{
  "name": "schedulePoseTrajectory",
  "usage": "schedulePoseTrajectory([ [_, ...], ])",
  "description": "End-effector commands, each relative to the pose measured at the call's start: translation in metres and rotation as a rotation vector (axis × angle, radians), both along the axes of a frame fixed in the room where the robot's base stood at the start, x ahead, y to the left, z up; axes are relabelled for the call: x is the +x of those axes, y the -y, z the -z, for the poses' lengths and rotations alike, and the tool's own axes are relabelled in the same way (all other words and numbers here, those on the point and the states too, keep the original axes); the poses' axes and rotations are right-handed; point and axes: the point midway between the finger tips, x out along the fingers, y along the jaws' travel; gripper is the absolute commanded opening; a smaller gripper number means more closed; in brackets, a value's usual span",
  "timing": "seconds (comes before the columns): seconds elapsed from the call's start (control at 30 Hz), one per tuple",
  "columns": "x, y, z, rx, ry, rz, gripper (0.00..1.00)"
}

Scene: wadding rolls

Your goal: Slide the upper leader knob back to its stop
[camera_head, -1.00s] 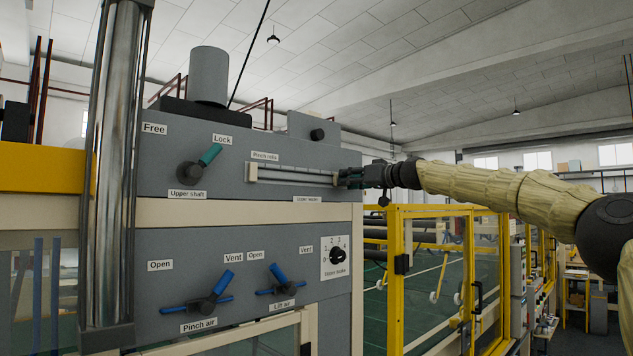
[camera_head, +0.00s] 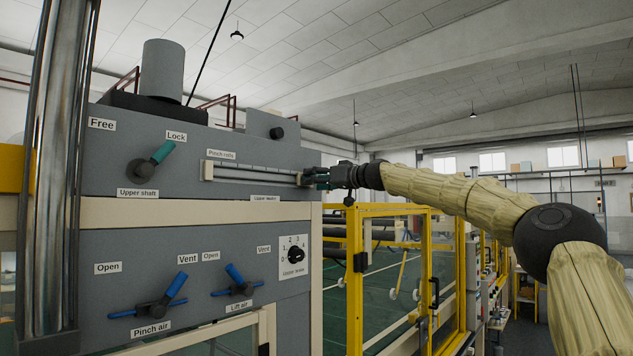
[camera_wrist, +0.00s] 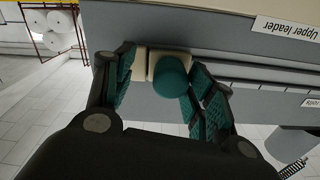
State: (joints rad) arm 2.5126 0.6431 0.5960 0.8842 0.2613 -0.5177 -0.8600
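The upper leader knob (camera_wrist: 171,76) is a rounded teal knob on a cream block, seen in the wrist view at the end of its slot. My gripper (camera_wrist: 160,64) is open around it, with a teal-padded finger on each side. The right finger is close to the knob; I cannot tell if it touches. A gap shows on the left. In the head view my gripper (camera_head: 314,178) is at the right end of the slide rail (camera_head: 250,174) and hides most of the knob. The "Upper leader" label (camera_wrist: 285,28) shows in the wrist view.
The grey panel (camera_head: 230,215) also carries the upper shaft lever (camera_head: 150,164), the pinch air lever (camera_head: 155,307), the lift air lever (camera_head: 236,284) and a rotary dial (camera_head: 295,256). A yellow-framed guard (camera_head: 354,270) stands below my arm on the right.

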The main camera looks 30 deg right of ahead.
Motion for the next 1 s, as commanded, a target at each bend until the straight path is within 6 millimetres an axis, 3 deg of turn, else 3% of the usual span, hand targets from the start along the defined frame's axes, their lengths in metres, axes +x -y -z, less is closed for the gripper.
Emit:
schedulePoseTrajectory([
  [0.33,-0.012,0.006,0.000,0.001,0.000,-0.001,0.55],
  [1.0,-0.094,0.048,0.001,0.002,0.000,0.001,0.55],
])
